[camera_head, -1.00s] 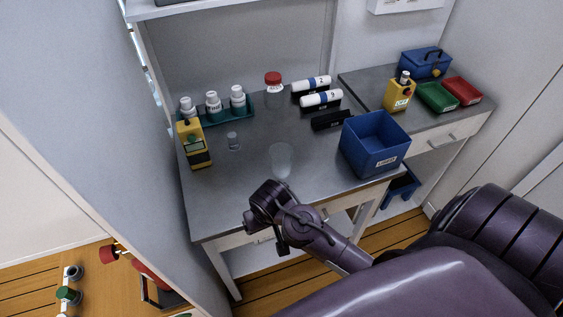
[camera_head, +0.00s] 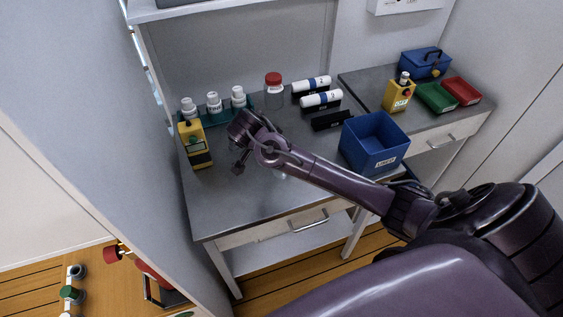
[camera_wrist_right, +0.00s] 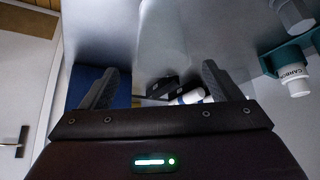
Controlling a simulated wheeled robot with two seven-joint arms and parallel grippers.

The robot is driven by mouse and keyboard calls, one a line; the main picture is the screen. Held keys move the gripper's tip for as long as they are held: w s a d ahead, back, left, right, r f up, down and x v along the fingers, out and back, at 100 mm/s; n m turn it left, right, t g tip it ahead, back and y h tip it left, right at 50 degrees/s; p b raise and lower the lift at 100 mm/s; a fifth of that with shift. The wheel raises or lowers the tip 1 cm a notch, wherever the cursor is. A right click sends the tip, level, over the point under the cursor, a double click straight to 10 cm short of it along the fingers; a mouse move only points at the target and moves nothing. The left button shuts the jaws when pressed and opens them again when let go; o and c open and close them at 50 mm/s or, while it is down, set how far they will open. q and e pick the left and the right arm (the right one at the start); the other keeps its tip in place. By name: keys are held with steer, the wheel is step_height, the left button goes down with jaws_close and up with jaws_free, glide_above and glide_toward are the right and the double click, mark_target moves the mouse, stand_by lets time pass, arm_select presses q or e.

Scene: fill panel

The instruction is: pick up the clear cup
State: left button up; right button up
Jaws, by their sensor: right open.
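The clear cup (camera_wrist_right: 163,35) shows faintly in the right wrist view, see-through and beyond the gap between my fingers. In the head view my right arm hides nearly all of it. My right gripper (camera_wrist_right: 160,82) is open, with its two dark fingers apart and nothing between the tips. In the head view my right gripper (camera_head: 239,154) is over the left part of the grey desk (camera_head: 245,195). Whether the fingers touch the cup cannot be told. My left gripper is not in view.
A teal rack (camera_head: 217,122) with white-capped bottles and a yellow meter (camera_head: 195,146) stand left of the gripper. A red-capped jar (camera_head: 274,90) and white rolls (camera_head: 321,98) are behind. A blue bin (camera_head: 374,145) stands right. The desk's front left is clear.

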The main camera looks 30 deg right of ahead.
steer(key=p+x, duration=0.2)
steer(key=x, duration=0.2)
steer(key=shift+w+a+f, duration=0.1)
steer(key=shift+w+f, duration=0.05)
steer(key=shift+f, duration=0.45)
steer(key=shift+c, duration=0.4)
steer(key=c, duration=1)
